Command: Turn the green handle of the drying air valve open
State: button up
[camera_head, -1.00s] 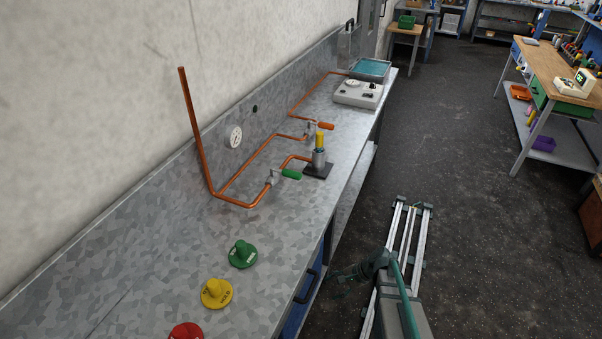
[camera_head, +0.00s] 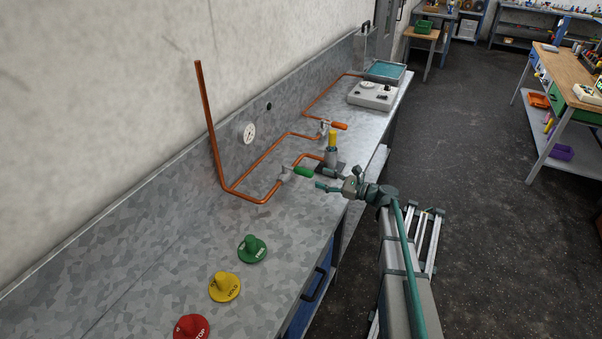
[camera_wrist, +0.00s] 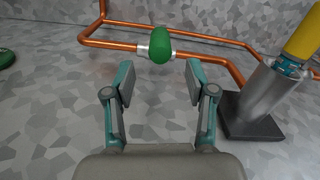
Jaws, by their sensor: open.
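The green handle (camera_head: 304,172) sits on a valve in the copper pipe (camera_head: 240,193) on the metal bench. In the head view it points right, toward the bench front. In the wrist view the green handle (camera_wrist: 160,46) is ahead of my gripper, near the middle between the fingers and beyond their tips. My gripper (camera_wrist: 158,78) is open and empty. In the head view my gripper (camera_head: 331,187) reaches over the bench from the right, its tips just right of and slightly below the handle. No contact shows.
A second valve with an orange handle (camera_head: 338,126) is farther along. A metal cylinder with a yellow top (camera_head: 332,142) stands close beside my gripper; it is at right in the wrist view (camera_wrist: 270,95). Green (camera_head: 252,249), yellow (camera_head: 224,287) and red (camera_head: 191,328) markers lie nearer. A gauge (camera_head: 249,132) is on the backboard.

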aim_at(304, 172)
jog(key=p+x, duration=0.2)
jog(key=x, duration=0.6)
jog(key=shift+w+a+p, duration=0.15)
jog(key=shift+p, duration=0.15)
grip_shut()
